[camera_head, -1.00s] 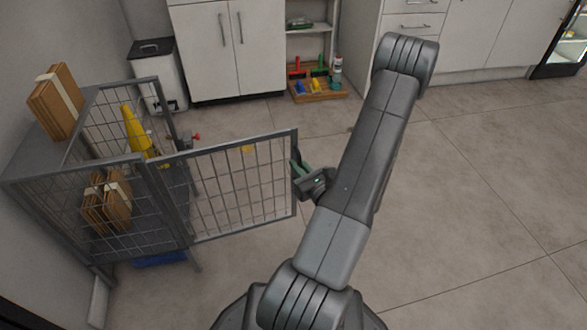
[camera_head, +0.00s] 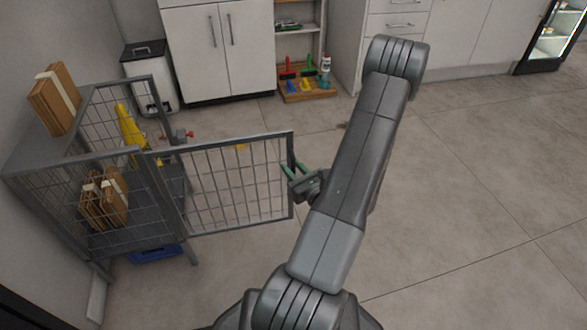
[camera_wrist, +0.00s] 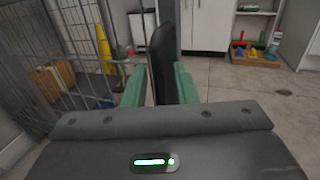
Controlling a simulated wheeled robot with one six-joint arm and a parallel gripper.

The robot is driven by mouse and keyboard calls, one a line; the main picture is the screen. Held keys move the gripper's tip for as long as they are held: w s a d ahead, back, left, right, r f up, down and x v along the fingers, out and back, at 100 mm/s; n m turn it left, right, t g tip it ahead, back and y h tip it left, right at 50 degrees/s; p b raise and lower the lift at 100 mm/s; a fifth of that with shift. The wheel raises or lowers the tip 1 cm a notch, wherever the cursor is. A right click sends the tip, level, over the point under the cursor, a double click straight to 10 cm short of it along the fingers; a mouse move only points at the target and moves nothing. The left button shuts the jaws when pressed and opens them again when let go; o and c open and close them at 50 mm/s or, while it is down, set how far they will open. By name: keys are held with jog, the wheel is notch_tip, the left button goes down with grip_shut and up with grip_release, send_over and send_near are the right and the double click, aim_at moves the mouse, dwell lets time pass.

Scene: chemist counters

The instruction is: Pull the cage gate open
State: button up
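The cage gate (camera_head: 232,185) is a grey mesh panel in a metal frame. In the head view it stands swung out to the right of the cage (camera_head: 125,208), clear of the cage's right post, so the cage front is open. My gripper (camera_head: 290,172) is at the gate's free right edge. In the wrist view the green fingertips (camera_wrist: 160,86) stand on both sides of a dark upright handle (camera_wrist: 162,55), close against it. The lower part of the handle is hidden by my gripper body.
Another box (camera_head: 54,100) lies on top. A bin (camera_head: 148,75) and white cabinets (camera_head: 220,50) stand behind. A wooden tray (camera_head: 308,96) is at the shelf. Floor to the right is clear.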

jog(key=p+v, duration=0.2)
jog(key=v, duration=1.1)
jog(key=shift+s+d, duration=0.25)
jog(key=shift+s, duration=0.1)
dwell(0.3)
jog(key=b+x, duration=0.2)
jog(key=x, duration=1.2)
dwell(0.4)
